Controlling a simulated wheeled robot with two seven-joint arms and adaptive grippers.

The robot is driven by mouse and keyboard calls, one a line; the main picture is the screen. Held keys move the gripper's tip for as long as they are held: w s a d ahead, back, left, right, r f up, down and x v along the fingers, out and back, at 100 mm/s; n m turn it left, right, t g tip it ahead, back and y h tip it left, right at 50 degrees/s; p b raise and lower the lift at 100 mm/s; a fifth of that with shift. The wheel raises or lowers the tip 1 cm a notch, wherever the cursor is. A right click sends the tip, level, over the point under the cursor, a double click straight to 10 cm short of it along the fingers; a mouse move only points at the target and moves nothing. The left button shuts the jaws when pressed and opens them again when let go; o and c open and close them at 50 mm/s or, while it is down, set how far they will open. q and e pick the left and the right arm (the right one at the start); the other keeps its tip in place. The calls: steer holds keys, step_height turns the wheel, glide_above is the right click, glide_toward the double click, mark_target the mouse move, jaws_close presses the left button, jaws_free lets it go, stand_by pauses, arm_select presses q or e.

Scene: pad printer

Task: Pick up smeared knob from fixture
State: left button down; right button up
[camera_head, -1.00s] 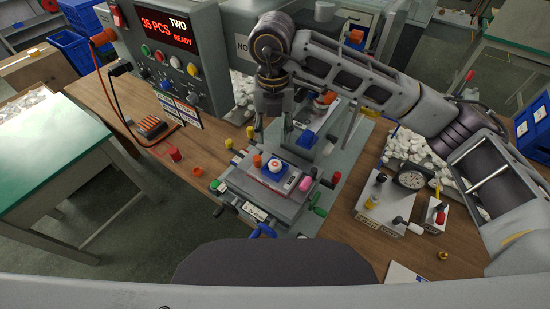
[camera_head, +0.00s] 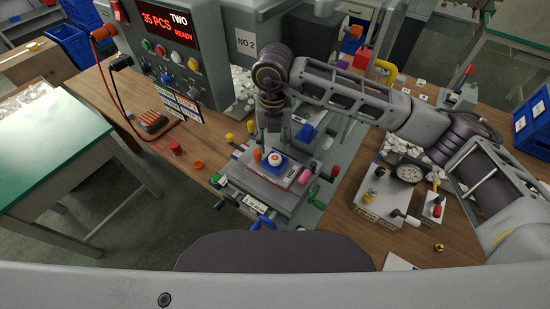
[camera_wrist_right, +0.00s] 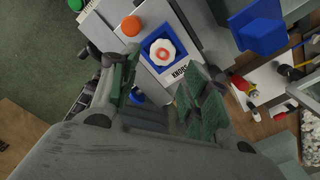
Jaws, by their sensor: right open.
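The smeared knob (camera_head: 277,158) is white with a reddish mark on top. It sits in the blue square fixture (camera_head: 288,168) on the printer's front slide. In the right wrist view the knob (camera_wrist_right: 162,51) shows its red ring-like smear from above, with the blue fixture rim (camera_wrist_right: 147,57) around it. My right gripper (camera_head: 275,140) is just above and behind the knob in the head view. In the right wrist view its green-padded fingers (camera_wrist_right: 161,88) are apart, with nothing between them, and the knob lies beyond the tips. My left gripper is out of view.
An orange knob (camera_head: 257,155) stands left of the fixture. A blue block (camera_head: 305,133) hangs close behind, right of the gripper. The control box (camera_head: 170,50) stands at the back left. A gauge box (camera_head: 383,195) is on the table to the right.

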mark_target(275, 158)
steer(key=shift+f, duration=1.1)
steer(key=shift+w+d+f+p, duration=0.1)
steer(key=shift+f+p, duration=0.5)
steer(key=shift+f, duration=0.25)
steer(key=shift+w+f+p, duration=0.1)
steer(key=shift+f+p, duration=0.35)
steer(key=shift+f, duration=1.3)
steer(key=c, duration=0.5)
